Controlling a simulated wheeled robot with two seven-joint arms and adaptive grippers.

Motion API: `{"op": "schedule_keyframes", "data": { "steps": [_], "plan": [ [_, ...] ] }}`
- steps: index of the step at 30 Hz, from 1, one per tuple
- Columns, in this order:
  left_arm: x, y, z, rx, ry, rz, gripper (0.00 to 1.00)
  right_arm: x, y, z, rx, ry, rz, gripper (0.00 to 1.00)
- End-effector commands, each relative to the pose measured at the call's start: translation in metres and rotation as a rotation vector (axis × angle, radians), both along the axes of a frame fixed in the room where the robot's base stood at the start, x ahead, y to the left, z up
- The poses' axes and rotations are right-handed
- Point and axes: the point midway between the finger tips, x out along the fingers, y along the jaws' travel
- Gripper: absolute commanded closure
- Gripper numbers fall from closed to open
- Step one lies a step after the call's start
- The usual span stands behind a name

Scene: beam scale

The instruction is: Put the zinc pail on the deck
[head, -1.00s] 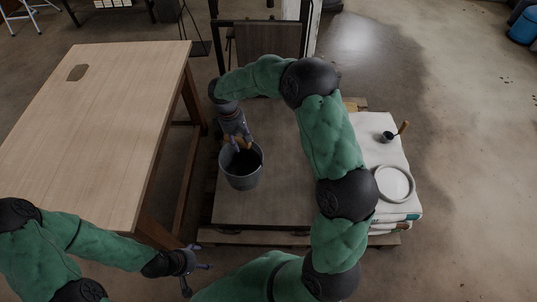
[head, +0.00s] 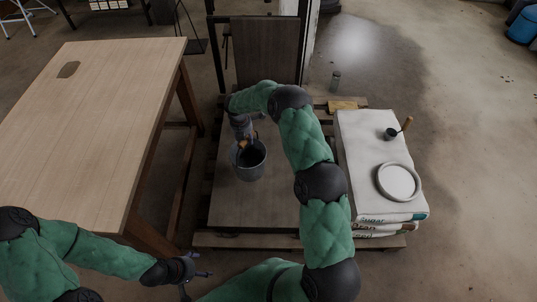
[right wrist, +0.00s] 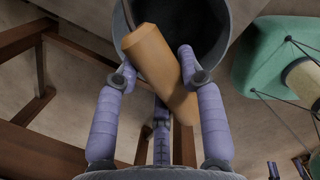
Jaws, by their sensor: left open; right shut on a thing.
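The zinc pail (head: 248,168) is a grey bucket, seen from above in the head view over the left part of the scale's brown deck (head: 270,205). Whether its base touches the deck cannot be told. My right gripper (head: 243,143) is at the pail's far rim, shut on the wooden grip of its handle. In the right wrist view the fingers (right wrist: 158,62) close around that tan grip (right wrist: 160,65), with the pail's dark opening (right wrist: 195,20) beyond. My left gripper (head: 192,277) is open and empty, low near the table's front leg.
A wooden table (head: 90,130) stands left of the scale. White sacks (head: 365,150) on the right bear a white dish (head: 398,181) and a small dark cup (head: 390,134) with a wooden handle. An upright board (head: 265,50) stands behind the deck.

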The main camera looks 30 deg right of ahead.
Motion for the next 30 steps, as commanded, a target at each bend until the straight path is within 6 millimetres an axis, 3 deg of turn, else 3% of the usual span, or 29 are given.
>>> {"op": "schedule_keyframes", "data": {
  "steps": [11,24,30],
  "plan": [
    [0.000,0.000,-0.011,0.000,0.000,0.000,0.22,0.012,-0.020,-0.023,-0.001,-0.002,0.117,1.00],
    [0.000,0.000,-0.046,0.000,0.000,0.000,0.22,0.040,-0.096,-0.062,-0.001,-0.004,0.113,1.00],
    [0.000,0.000,-0.064,0.000,0.000,0.000,0.22,0.048,-0.119,-0.096,0.000,-0.001,0.115,1.00]
  ]
}}
